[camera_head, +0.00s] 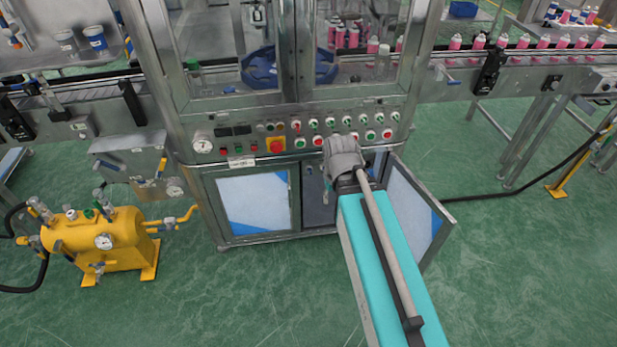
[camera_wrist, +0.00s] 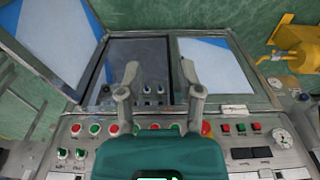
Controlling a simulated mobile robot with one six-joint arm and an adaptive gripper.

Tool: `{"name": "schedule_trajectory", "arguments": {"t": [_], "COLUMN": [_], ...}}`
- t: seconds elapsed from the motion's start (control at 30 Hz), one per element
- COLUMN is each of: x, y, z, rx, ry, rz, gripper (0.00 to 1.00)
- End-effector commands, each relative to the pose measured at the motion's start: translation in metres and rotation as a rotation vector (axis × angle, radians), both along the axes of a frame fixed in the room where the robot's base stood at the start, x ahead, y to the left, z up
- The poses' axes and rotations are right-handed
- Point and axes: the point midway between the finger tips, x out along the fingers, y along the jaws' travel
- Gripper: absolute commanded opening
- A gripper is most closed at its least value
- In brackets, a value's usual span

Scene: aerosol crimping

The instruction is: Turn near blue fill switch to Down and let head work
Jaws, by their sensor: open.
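The control panel (camera_head: 352,103) runs across the machine front, with small selector switches (camera_head: 313,123) and red and green buttons. No blue switch can be made out on it. In the wrist view my gripper (camera_wrist: 163,82) is open and empty, its two fingers apart in front of the open cabinet (camera_wrist: 140,60). Small pale knobs (camera_wrist: 153,89) show between the fingers; I cannot tell their colour or setting, or whether the fingers touch anything. In the head view my grey wrist hides part of the panel and the fingers do not show clearly. The crimping head cannot be made out.
A cabinet door (camera_head: 412,205) stands open to the right of my arm; a shut door (camera_head: 255,203) is to the left. A yellow tank (camera_head: 105,240) stands at lower left. A conveyor with pink cans (camera_head: 545,42) runs at right. The green floor in front is mostly clear.

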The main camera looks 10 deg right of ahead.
Motion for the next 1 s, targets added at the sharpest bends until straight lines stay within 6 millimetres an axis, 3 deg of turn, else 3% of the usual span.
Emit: {"name": "schedule_trajectory", "arguments": {"t": [0.03,0.3,1.0], "x": [0.006,0.043,0.141], "y": [-0.004,-0.003,-0.001], "z": [-0.015,-0.065,-0.176], "rx": [-0.001,-0.009,-0.083], "ry": [-0.019,-0.157,-0.544], "rz": [0.005,0.076,0.267], "gripper": [0.47,0.47,0.47]}}
